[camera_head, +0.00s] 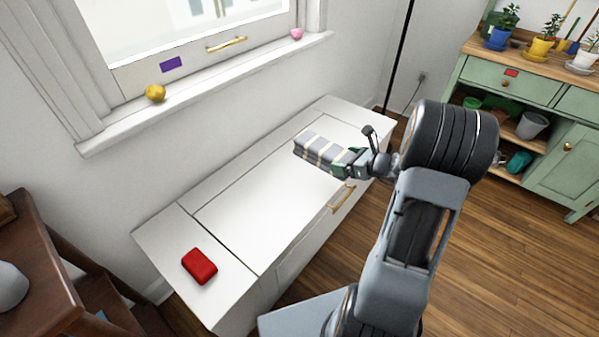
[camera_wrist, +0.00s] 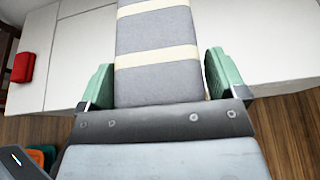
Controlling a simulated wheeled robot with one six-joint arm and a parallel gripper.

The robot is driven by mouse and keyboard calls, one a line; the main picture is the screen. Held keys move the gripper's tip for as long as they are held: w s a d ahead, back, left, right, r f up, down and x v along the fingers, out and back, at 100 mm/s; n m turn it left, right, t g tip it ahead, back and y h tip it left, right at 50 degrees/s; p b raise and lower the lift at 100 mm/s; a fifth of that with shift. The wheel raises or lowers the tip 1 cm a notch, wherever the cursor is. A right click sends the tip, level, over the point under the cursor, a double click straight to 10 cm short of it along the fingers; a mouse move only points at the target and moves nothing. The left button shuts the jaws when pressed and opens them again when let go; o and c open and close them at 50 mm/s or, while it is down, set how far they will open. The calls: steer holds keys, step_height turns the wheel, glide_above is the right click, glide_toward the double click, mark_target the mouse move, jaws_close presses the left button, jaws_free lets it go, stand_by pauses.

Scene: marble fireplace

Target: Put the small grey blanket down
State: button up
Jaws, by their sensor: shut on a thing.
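The small grey blanket (camera_head: 318,148) is a folded grey bundle with cream stripes. My gripper (camera_head: 347,163) is shut on its near end, and the blanket points away to the left over the white chest (camera_head: 235,215). In the wrist view the blanket (camera_wrist: 158,50) lies between the two green fingers (camera_wrist: 160,82) of my gripper. I cannot tell whether its underside touches the chest top.
A red folded item (camera_head: 200,266) lies on the chest's near left end. The chest top between it and the blanket is bare. A windowsill (camera_head: 215,85) with a yellow object (camera_head: 155,93) runs behind. A green cabinet (camera_head: 530,105) with potted plants stands at right.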

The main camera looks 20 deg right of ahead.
steer(key=s+d, duration=0.2)
steer(key=d, duration=0.3)
steer(key=b+x, duration=0.1)
steer(key=x, duration=0.1)
steer(key=b+x, duration=0.1)
steer(key=x, duration=0.2)
steer(key=s+f+b+x, duration=0.1)
steer(key=x, duration=0.2)
steer(key=shift+w+a+f, duration=0.15)
steer(key=shift+w+a, duration=0.1)
steer(key=shift+a, duration=0.2)
steer(key=b, duration=0.3)
glide_above(323, 184)
steer(key=f, duration=0.4)
steer(key=shift+s+d+f, duration=0.3)
steer(key=shift+s, duration=0.05)
steer(key=shift+w+a+f, duration=0.2)
steer(key=shift+w+f, duration=0.05)
steer(key=shift+f, duration=0.2)
steer(key=shift+f+b, duration=1)
steer(key=shift+f, duration=0.5)
steer(key=shift+f, duration=0.1)
